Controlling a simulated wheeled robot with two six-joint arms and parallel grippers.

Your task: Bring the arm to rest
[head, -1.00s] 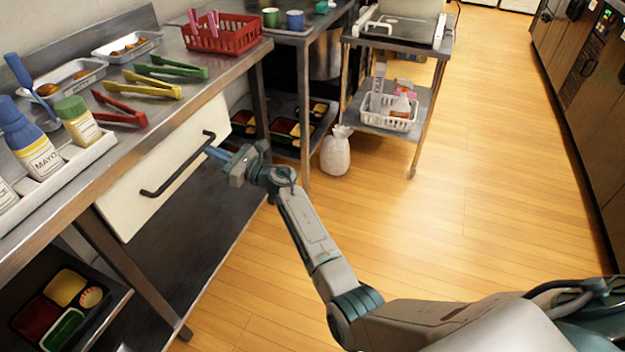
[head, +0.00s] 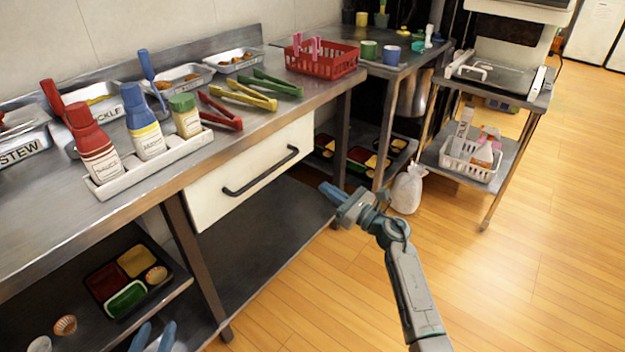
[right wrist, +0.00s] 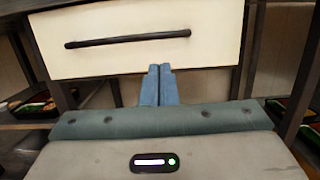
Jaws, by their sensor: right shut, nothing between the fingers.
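My right gripper (head: 331,192) is shut and empty, off the lower right corner of the white drawer front (head: 215,205). In the right wrist view its two blue fingers (right wrist: 158,84) lie together, pointing toward the drawer front (right wrist: 210,55), below the dark bar handle (right wrist: 125,40) and apart from it. The handle (head: 260,172) also shows in the head view. My left gripper (head: 152,338) shows only its two blue fingertips at the bottom edge, spread apart with nothing seen between them. The rest of the left arm is out of view.
The steel counter (head: 150,205) carries a white bottle holder (head: 110,188), tongs (head: 245,95) and a red basket (head: 330,62). A bento tray (head: 125,280) sits on the shelf below. The floor at right is clear.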

